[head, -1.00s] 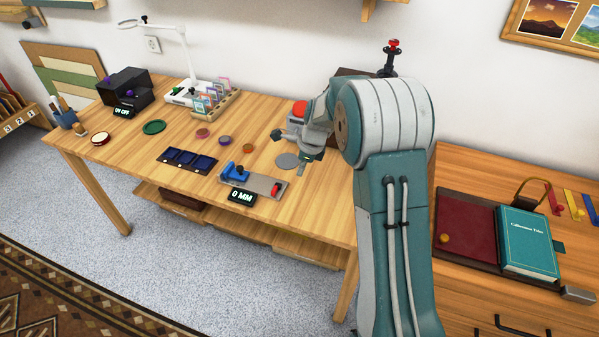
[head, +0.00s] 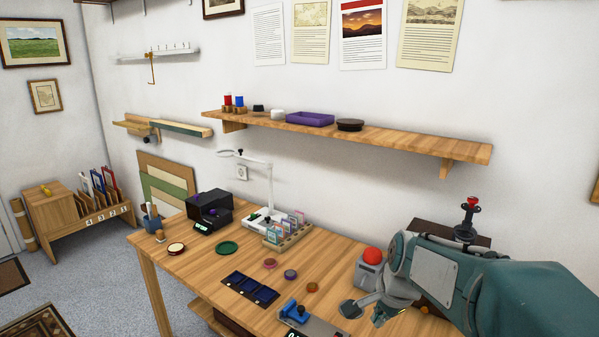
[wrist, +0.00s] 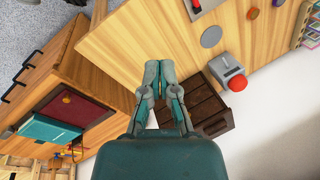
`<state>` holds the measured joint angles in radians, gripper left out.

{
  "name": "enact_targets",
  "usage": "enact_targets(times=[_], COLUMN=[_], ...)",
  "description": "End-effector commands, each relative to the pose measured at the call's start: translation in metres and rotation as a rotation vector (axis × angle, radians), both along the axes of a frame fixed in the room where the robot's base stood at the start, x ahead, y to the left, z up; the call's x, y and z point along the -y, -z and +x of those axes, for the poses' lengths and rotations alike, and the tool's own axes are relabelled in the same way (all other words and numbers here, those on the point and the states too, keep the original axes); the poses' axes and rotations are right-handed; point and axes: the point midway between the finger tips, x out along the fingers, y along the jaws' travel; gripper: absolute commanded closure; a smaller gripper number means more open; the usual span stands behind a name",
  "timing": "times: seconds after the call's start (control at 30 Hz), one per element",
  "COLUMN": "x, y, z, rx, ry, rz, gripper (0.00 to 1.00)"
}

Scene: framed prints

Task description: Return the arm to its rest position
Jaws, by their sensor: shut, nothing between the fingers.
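My gripper (wrist: 159,68) is shut and empty in the wrist view, its two teal fingertips together. It is above the wooden workbench (wrist: 125,40), beside the dark brown slatted box (wrist: 208,112). In the head view my teal arm reaches in from the lower right over the bench (head: 205,275). It covers part of the bench's right end, and the fingers are hard to make out there.
A grey box with a red button (head: 372,256) stands close to my arm; it also shows in the wrist view (wrist: 237,84). A black post with a red top (head: 466,215) rises behind the arm. A wall shelf (head: 390,143) hangs above the bench.

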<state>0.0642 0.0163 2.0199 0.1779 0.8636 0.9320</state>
Motion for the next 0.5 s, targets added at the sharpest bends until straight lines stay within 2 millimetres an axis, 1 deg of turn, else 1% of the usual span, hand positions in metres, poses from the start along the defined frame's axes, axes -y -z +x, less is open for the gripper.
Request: enact_targets(times=[0.03, 0.2, 0.33, 0.5], x=[-0.002, -0.004, -0.005, -0.005], y=[-0.011, -0.035, -0.046, -0.051], z=[-0.015, -0.064, -0.101, -0.149], rx=[0.029, 0.106, 0.160, 0.222], ry=[-0.066, -0.310, -0.492, -0.726], rz=[-0.027, -0.133, -0.221, -0.347], gripper=[1.00, 1.00, 1.00, 1.00])
